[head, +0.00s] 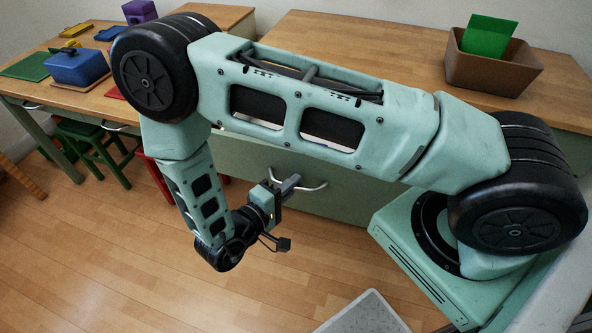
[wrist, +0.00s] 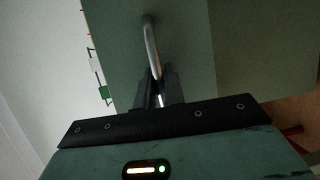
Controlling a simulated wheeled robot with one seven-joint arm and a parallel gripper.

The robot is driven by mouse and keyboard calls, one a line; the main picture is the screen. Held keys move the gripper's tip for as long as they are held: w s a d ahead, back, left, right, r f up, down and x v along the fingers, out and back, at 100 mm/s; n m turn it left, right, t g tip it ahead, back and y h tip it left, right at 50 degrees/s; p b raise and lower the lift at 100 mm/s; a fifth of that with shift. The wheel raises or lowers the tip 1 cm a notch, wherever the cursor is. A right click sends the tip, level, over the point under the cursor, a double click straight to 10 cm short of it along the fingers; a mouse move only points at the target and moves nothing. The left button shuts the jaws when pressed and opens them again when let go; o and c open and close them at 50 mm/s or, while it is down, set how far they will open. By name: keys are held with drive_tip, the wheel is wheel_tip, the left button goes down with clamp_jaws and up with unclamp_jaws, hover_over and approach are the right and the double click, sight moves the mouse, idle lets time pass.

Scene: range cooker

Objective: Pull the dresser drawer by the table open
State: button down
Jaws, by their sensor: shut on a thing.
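The dresser (head: 395,39) has a wooden top and a grey-green front, and stands at the right of the table (head: 33,92). Its drawer front (head: 345,195) carries a curved metal handle (head: 312,187). My gripper (head: 290,184) is at the handle's left part and shut on it. In the wrist view the handle (wrist: 151,42) runs down between the closed fingers (wrist: 160,88), against the plain green drawer front (wrist: 185,45). My arm hides much of the drawer's upper edge, so I cannot tell how far the drawer stands out.
A brown bin (head: 492,68) with a green item (head: 488,37) stands on the dresser top. Blue, yellow and purple things lie on the table. A green stool (head: 92,150) is under it. The wooden floor (head: 130,250) in front is clear.

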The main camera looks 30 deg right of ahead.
drive_tip(key=shift+s+a, duration=0.3)
drive_tip(key=shift+a, duration=0.1)
drive_tip(key=c, duration=1.5)
unclamp_jaws()
drive_tip(key=b+v, duration=0.2)
drive_tip(key=v, duration=1.5)
drive_tip(key=shift+s+a, duration=0.15)
